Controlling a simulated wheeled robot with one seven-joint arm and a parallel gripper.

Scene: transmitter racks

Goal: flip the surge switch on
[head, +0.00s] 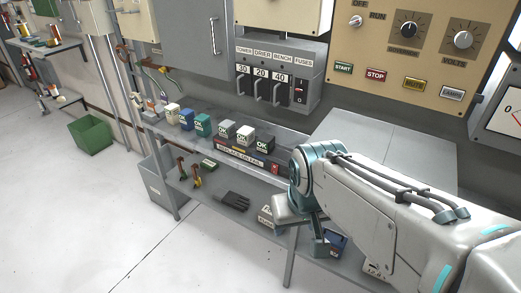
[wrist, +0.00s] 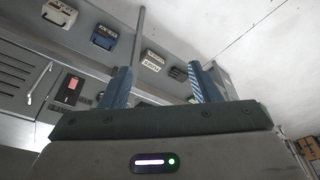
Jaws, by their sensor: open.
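No label reading "surge" is legible. A small red switch (head: 275,168) sits on the front of the grey ledge, at the right end of a label strip. A black switch with a pale red rocker (wrist: 70,90) shows at the left of the wrist view, on a grey panel; it may be the same one. Its on or off position cannot be told. My gripper (wrist: 160,78) is open and empty, its two blue fingers apart. In the head view my gripper is mostly hidden by the arm, low by the bench front and below the red switch.
Several labelled blocks (head: 203,125) stand on the ledge. A lower shelf (head: 215,205) holds tools, a black glove (head: 235,201) and small boxes. A fuse unit (head: 278,75) with levers hangs above. A thin table leg (wrist: 138,40) stands beyond the fingers.

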